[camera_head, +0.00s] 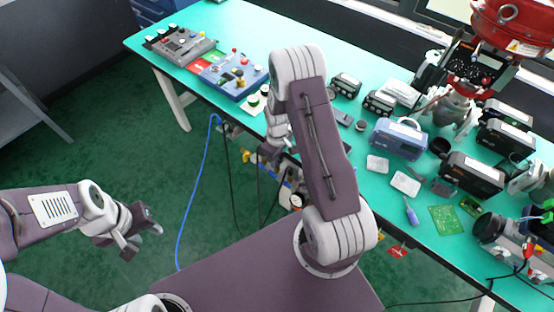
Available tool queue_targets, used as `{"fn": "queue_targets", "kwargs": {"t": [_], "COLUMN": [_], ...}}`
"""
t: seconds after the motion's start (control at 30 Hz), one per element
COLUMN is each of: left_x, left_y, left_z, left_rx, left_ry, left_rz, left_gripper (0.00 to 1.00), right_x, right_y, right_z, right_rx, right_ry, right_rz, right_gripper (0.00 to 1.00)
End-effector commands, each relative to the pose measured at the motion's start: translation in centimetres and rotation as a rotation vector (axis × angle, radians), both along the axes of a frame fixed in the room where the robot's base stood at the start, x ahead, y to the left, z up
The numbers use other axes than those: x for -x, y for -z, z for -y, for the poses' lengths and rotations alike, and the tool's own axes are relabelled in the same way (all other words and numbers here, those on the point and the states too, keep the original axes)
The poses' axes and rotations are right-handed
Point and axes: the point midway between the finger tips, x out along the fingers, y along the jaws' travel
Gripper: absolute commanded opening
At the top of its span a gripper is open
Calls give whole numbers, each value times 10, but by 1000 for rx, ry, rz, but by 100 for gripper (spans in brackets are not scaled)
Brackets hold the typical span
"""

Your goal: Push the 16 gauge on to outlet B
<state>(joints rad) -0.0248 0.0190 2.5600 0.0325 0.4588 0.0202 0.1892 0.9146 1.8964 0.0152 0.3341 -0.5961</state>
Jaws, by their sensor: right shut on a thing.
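My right gripper (269,154) hangs at the table's front edge, in front of a panel with yellow and blue fittings (288,178). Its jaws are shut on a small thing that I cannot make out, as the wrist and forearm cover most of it. A small round white dial (297,200) shows low on the panel, right of my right gripper; its numbers are too small to read. I cannot tell which gauge is the 16 gauge or which fitting is outlet B. My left gripper (143,241) is open and empty over the green floor, away from the table.
The green table (454,260) holds a grey control box (180,45), a blue control box (232,75), a blue device (398,139), several black units and a red actuator (510,25). A blue hose (190,200) and dark cables hang in front of the table.

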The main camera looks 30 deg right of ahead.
Motion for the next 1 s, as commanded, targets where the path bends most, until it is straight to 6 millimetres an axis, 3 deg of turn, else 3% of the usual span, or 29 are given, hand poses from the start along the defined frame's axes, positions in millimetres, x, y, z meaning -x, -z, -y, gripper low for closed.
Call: {"fn": "queue_targets", "kwargs": {"t": [0.6, 0.63, 0.7, 1.0], "left_x": [0, 0, 0, 0], "left_y": [7, 7, 6, 6], "left_z": [0, 0, 0, 0], "left_rx": [0, 0, 0, 0], "left_ry": [0, 0, 0, 0], "left_rz": [0, 0, 0, 0], "left_gripper": [39, 39, 39, 39], "right_x": [0, 0, 0, 0], "right_y": [10, 9, 9, 8], "right_z": [0, 0, 0, 0], "right_rx": [0, 0, 0, 0], "right_ry": [0, 0, 0, 0], "right_rz": [0, 1, 0, 0], "right_gripper": [0, 28, 45, 45]}}
